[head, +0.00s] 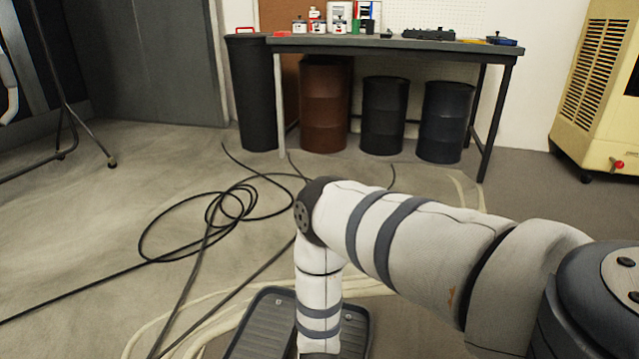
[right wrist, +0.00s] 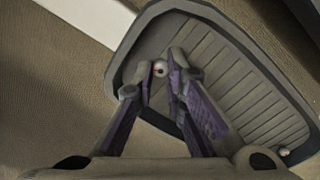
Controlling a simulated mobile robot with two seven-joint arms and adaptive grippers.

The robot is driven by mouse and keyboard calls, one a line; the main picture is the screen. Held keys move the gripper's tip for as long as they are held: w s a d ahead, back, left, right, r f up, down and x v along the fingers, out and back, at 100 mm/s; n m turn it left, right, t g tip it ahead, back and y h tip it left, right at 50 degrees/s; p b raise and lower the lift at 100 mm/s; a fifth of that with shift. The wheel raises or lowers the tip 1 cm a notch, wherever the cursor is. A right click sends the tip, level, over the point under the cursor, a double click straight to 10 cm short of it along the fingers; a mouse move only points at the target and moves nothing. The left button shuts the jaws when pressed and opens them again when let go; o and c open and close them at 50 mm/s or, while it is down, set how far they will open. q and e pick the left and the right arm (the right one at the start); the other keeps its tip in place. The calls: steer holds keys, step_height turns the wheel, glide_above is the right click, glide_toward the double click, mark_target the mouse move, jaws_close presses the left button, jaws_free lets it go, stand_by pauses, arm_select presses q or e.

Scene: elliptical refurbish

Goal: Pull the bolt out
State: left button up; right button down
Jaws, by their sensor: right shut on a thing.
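A grey ribbed plate (right wrist: 225,70) with a raised dark rim fills much of the right wrist view. It also shows on the floor at the bottom of the head view (head: 262,325), partly behind my right arm. The bolt (right wrist: 159,68) shows as a small pale round head with a reddish mark, near the plate's corner. My right gripper (right wrist: 160,76) is shut on the bolt, its purple-padded fingers on either side of it. The bolt's shank is hidden, so I cannot tell how deep it sits. My left gripper is in neither view.
Another small round bolt head (right wrist: 284,152) sits at the plate's far right corner. Black cable (head: 215,215) lies in loops on the floor at left. A workbench (head: 400,44) with drums beneath stands at the back, and a yellow cabinet (head: 590,120) at the right.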

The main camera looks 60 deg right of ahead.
steer(key=shift+r+p, duration=0.75)
steer(key=shift+r, duration=0.4)
step_height(320, 180, up, 4)
steer(key=p, duration=0.3)
steer(key=shift+r, duration=0.1)
